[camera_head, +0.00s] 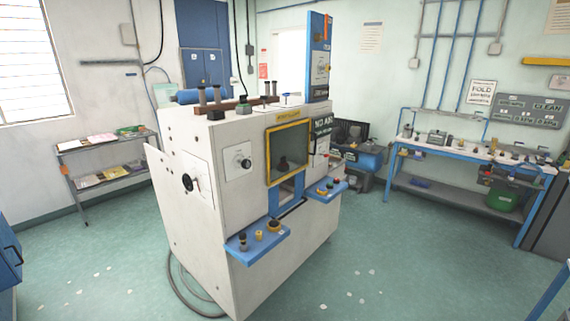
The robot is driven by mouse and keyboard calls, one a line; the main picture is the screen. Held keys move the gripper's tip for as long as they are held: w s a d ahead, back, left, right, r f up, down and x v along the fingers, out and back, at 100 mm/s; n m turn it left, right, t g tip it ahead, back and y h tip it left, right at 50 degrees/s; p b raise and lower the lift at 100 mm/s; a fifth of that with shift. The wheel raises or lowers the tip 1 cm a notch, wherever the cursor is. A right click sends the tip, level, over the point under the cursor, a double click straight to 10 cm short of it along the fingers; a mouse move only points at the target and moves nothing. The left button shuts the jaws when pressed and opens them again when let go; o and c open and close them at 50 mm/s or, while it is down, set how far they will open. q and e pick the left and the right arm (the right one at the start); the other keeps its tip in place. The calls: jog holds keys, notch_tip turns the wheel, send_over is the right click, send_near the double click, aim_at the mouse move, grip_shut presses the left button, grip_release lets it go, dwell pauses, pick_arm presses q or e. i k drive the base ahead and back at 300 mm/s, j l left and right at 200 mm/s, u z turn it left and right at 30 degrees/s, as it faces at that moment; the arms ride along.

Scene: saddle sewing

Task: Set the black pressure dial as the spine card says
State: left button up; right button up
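A large off-white machine (240,250) stands in the middle of the room. A black dial (188,182) sits on a white plate on its left face; its setting is too small to read. A second small dark knob (245,162) sits on another pale plate, left of the yellow-framed window (287,150). A blue upright column (319,55) rises from the machine's top and carries small pale cards or labels. I cannot read them or tell which one is the spine card. Neither of my grippers shows in the view.
Blue ledges with knobs (257,243) jut from the machine's front. A cable (180,290) loops on the floor at its left. A shelf rack (105,160) stands left and a workbench (470,155) right. Green floor (400,260) is open in front, with pale scraps.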

aim_at(264, 97)
jog(key=i+l+z, duration=0.55)
jog(key=i+z, duration=0.8)
jog(key=i, duration=0.9)
jog(key=i+l+u, duration=0.1)
jog(key=i+u, duration=0.15)
jog(key=i, duration=0.15)
jog(key=i+l+u, duration=0.25)
jog(key=i, duration=0.15)
jog(key=i+l+u, duration=0.1)
jog(key=i+u, duration=0.2)
jog(key=u, duration=0.15)
jog(key=i+l+u, duration=0.2)
jog(key=u, duration=0.25)
jog(key=i+l+u, duration=0.25)
jog(key=u, duration=0.2)
jog(key=i+l+u, duration=0.15)
jog(key=l+u, duration=0.3)
jog(key=i+l+u, duration=0.15)
jog(key=l+u, duration=0.45)
jog(key=l, duration=0.15)
jog(key=i, duration=0.05)
